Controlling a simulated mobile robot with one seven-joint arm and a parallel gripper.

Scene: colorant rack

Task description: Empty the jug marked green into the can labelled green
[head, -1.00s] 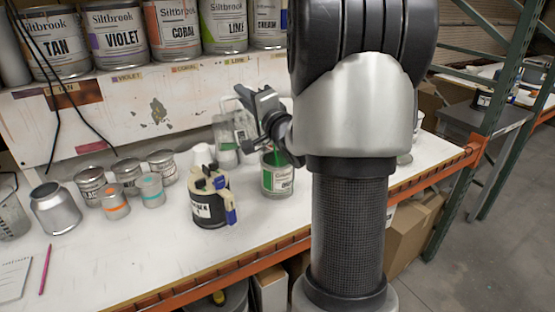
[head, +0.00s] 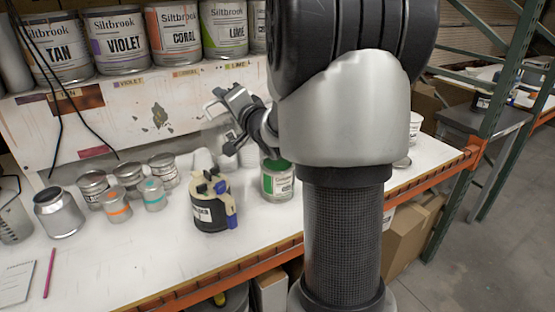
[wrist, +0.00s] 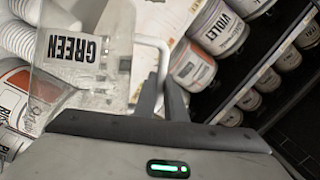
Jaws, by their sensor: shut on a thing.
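The clear jug marked GREEN (wrist: 84,58) is tilted in the wrist view, with no green liquid filling visible inside. My gripper (wrist: 165,98) is shut on its white handle (wrist: 157,48). In the head view my gripper (head: 238,120) is raised over the bench, left of and above the green can; the jug is largely hidden or washed out there. The can labelled green (head: 278,180) stands upright on the bench, with green showing at its open top. My arm hides the area to its right.
Several small tins (head: 128,177) and a silver bottle (head: 58,210) stand farther left. Big labelled cans (head: 116,40) line the shelf above.

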